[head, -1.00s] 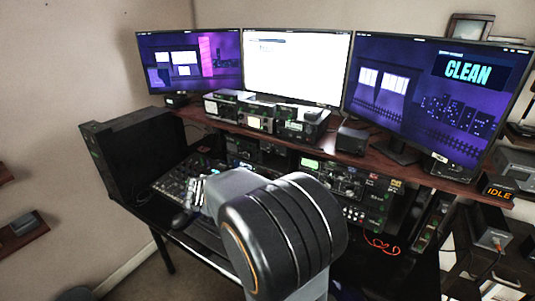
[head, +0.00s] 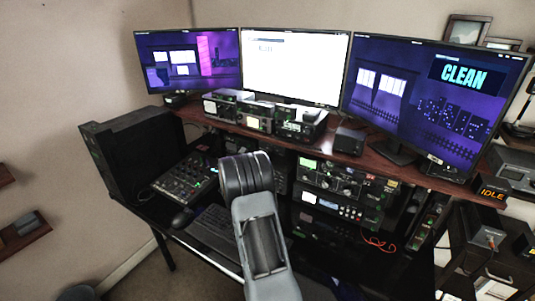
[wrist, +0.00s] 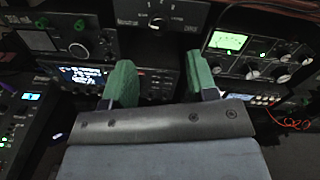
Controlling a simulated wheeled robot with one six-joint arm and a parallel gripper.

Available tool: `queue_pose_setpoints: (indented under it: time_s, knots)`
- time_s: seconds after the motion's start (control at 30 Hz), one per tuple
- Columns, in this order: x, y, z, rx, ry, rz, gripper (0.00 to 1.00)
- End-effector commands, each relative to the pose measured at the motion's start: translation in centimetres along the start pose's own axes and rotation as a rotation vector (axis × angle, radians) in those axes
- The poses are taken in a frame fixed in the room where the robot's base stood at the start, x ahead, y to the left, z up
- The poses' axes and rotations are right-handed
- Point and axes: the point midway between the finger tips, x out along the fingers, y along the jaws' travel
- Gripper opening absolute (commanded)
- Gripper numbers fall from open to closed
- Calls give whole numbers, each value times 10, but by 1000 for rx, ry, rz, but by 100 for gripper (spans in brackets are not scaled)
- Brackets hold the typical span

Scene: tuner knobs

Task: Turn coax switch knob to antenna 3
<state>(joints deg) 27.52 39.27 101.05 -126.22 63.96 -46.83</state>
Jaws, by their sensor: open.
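The coax switch knob (wrist: 157,22) is a small dark round knob on a black panel (wrist: 180,13) with white lettering, at the top middle of the wrist view. In the head view my own arm hides the gripper and the knob.
A tuner with a green-lit meter (wrist: 228,41) and several knobs is right of the fingers. A radio with a lit display (wrist: 82,76) is left. In the head view, a mixer (head: 186,180) and a keyboard (head: 215,230) lie on the desk, and red cables (head: 379,243) hang at right.

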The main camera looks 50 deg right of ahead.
Motion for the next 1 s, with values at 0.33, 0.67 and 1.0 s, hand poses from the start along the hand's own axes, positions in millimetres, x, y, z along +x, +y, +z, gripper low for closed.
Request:
queue_pose_setpoints:
  time_s: [0.33, 0.67, 1.0]
  knots:
    - [57, 0, 1, 2, 1, -1, 53]
    - [76, 0, 0, 2, 1, 1, 53]
    - [77, 0, 0, 2, 1, 0, 46]
